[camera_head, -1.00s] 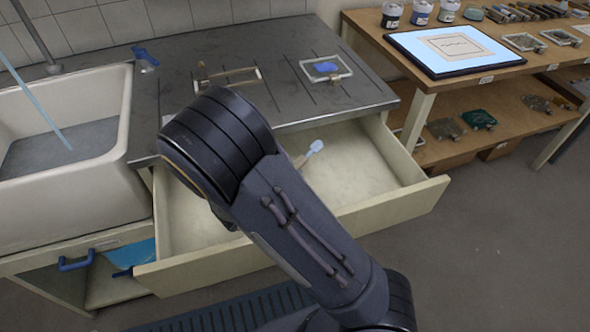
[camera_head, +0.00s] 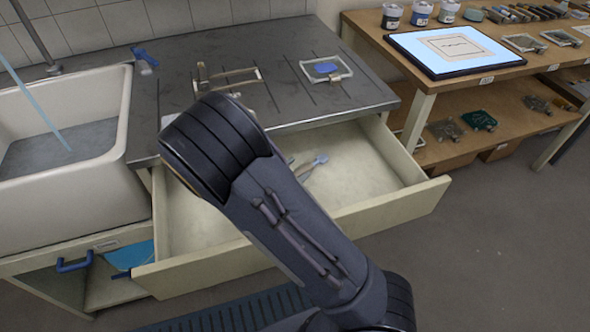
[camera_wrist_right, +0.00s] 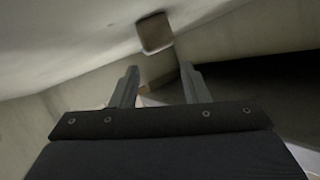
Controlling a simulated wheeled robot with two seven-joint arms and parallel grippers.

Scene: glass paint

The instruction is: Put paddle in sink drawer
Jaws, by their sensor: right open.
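The paddle (camera_head: 320,159), with a pale blue head and a thin brownish handle, shows inside the open sink drawer (camera_head: 380,212), toward its back. It seems to lie on the drawer floor; my right forearm hides part of the area around it. In the head view my right gripper is mostly hidden behind that forearm. In the right wrist view my right gripper (camera_wrist_right: 160,87) is open, its two fingers apart, close to pale drawer surfaces. I cannot make out the paddle between the fingers. My left gripper is not in view.
The sink (camera_head: 65,150) is left of the drawer. The grey counter (camera_head: 190,60) above holds a frame with blue paint (camera_head: 325,68) and a metal-and-wood frame (camera_head: 225,80). A wooden shelf table (camera_head: 460,85) stands at the right. The floor at right is clear.

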